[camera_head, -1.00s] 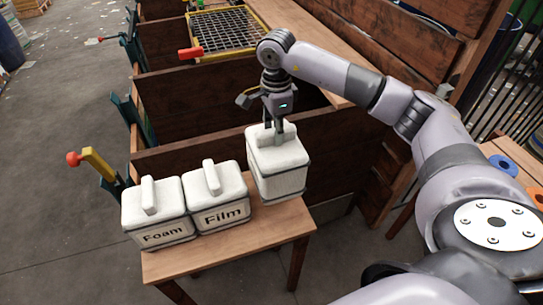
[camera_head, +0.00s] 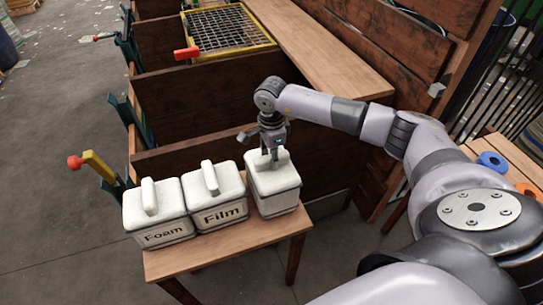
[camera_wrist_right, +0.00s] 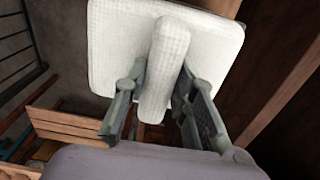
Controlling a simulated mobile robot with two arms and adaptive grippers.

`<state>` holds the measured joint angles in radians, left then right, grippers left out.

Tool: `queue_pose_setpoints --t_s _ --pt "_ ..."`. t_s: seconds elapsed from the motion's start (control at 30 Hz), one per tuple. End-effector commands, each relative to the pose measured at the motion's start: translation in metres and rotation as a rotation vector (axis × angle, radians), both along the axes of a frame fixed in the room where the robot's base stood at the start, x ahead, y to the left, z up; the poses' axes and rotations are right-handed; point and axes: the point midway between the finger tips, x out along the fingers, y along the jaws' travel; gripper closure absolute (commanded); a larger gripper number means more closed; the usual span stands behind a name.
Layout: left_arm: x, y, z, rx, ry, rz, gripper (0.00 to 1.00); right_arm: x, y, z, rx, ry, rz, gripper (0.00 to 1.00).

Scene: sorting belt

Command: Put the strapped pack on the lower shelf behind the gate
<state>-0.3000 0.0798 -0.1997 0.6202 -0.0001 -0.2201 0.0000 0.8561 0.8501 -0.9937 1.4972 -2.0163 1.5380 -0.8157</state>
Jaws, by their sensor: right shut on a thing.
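A yellow-framed mesh panel (camera_head: 229,32) with a red handle lies across a far wooden bay. I cannot pick out a lower shelf. My left gripper is out of view.
White packs marked Foam (camera_head: 165,237) and Film (camera_head: 220,214) stand left of the held pack. Dark wooden partitions (camera_head: 230,147) rise behind the table. A yellow lever (camera_head: 98,166) with a red knob sticks out at left. The floor at left is mostly clear.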

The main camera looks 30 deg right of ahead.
Motion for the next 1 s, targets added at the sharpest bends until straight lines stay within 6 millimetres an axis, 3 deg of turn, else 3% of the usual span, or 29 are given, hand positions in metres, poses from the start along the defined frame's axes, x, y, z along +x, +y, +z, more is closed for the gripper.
queue_pose_setpoints --t_s 0.13,0.17,0.47,0.87,1.0 --pt "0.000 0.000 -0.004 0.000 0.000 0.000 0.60 0.001 0.000 -0.002 0.001 -0.003 0.000 1.00" --pt "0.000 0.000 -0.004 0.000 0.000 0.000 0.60 0.000 0.000 -0.003 0.000 0.000 0.000 0.75" --pt "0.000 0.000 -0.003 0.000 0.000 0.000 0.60 0.000 0.000 -0.002 0.000 0.001 0.000 0.55" --pt "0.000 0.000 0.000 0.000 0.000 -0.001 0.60 0.001 0.000 0.004 0.001 -0.001 0.000 0.55" --pt "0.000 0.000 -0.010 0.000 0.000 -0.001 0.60 0.002 0.000 0.025 0.001 -0.005 0.001 0.55"
